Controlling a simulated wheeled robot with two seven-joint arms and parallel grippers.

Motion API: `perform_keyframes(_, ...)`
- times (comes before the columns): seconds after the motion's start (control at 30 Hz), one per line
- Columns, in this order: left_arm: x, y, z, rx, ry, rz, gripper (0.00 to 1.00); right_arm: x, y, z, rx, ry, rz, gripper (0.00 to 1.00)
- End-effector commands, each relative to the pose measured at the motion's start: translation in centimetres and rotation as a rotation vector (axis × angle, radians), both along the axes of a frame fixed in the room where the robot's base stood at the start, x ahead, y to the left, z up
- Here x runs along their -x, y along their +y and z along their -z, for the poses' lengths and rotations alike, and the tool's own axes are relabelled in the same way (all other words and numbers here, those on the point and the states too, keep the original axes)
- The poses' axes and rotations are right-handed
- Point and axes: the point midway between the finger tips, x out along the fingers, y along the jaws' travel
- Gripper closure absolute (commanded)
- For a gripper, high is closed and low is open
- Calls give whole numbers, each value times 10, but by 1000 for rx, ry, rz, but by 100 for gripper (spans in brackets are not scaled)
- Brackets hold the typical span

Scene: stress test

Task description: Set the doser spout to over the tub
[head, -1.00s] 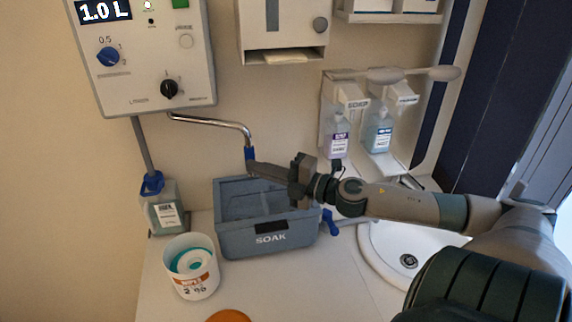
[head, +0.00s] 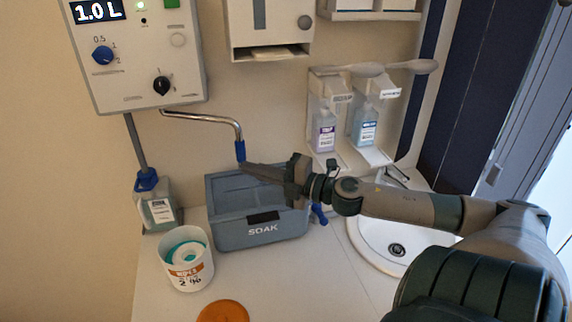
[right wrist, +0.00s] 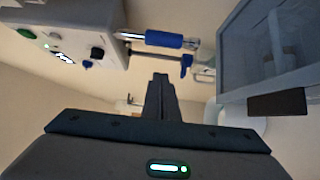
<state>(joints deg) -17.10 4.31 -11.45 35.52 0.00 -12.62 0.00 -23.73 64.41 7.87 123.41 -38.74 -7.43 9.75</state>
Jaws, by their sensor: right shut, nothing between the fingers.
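The doser (head: 140,60) is a white wall box reading 1.0 L. Its chrome spout (head: 205,117) runs right from the box's underside and bends down to a blue end (head: 240,150). In the picture this end sits just above the back rim of the blue-grey SOAK tub (head: 262,233); the depth between them is unclear. My right gripper (head: 245,167) is shut and empty, its tips close below the blue end; contact is unclear. In the right wrist view the shut fingers (right wrist: 160,80) point towards a blue sleeve (right wrist: 165,40) on chrome pipe. My left gripper is not visible.
A white wipes pot (head: 187,262) and a jug (head: 158,210) stand left of the tub. An orange disc (head: 223,311) lies in front. A sink (head: 385,245) is to the right, below soap dispensers (head: 324,130). A towel dispenser (head: 270,30) hangs above.

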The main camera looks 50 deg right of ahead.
Motion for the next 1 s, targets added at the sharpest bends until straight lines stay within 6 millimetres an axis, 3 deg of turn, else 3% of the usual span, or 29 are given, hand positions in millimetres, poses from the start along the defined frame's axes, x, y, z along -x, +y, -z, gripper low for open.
perform_keyframes(0.7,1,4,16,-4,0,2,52,58,-29,2,0,2,1,100)
perform_keyframes(1.0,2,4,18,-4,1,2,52,73,-37,0,1,1,0,100)
